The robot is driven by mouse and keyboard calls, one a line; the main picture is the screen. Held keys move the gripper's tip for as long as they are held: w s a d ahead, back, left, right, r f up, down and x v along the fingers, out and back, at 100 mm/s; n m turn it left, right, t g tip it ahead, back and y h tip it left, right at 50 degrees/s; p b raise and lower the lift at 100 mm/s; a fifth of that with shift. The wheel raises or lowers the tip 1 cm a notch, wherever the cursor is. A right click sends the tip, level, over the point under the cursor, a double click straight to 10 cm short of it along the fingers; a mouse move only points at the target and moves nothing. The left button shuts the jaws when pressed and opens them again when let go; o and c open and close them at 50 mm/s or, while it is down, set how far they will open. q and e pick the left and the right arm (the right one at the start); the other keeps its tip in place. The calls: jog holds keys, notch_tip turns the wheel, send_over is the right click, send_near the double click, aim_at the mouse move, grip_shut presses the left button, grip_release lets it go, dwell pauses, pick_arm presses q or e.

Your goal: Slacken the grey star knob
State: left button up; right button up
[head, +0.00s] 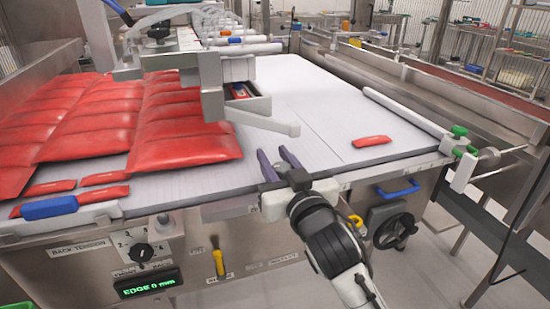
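I cannot make out a grey star knob in the head view. My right gripper (279,158) is over the front edge of the machine's white table (310,95), its arm coming up from the lower right. Its two dark purple fingers point away from me and stand apart, with nothing visible between them. The gripper and forearm hide part of the machine's front panel. My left gripper is not in view.
Red packs (185,145) cover the table's left side; one small red pack (372,142) lies at right. A grey picker head (230,85) overhangs the middle. The front has a black dial (140,252), yellow handle (218,262), blue handle (398,190) and black handwheel (393,230).

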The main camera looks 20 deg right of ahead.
jog(key=shift+a+r+n+y+p, duration=0.15)
jog(key=shift+n+y+p, duration=0.35)
jog(key=shift+y+p, duration=0.4)
jog(key=shift+a+n+y+p, duration=0.1)
jog(key=shift+n+y+p, duration=0.5)
jog(key=shift+y+p, duration=0.3)
jog(key=n+y+p, duration=0.1)
jog(key=n+g+y+p, duration=0.1)
jog(key=shift+s+a+y, duration=0.1)
jog(key=shift+a+y, duration=0.2)
jog(key=shift+y, duration=0.1)
jog(key=shift+s+a+n+g+y+p, duration=0.1)
jog(key=shift+a+n+g+y+p, duration=0.2)
jog(key=shift+n+g+y, duration=0.55)
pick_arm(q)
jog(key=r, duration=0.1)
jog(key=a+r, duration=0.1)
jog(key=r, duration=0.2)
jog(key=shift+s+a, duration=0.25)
pick_arm(e)
jog(key=shift+y, duration=0.45)
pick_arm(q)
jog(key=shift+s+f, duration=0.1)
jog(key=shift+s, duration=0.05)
pick_arm(e)
jog(key=shift+s+a, duration=0.1)
jog(key=o, duration=1.1)
jog(key=shift+c, duration=0.2)
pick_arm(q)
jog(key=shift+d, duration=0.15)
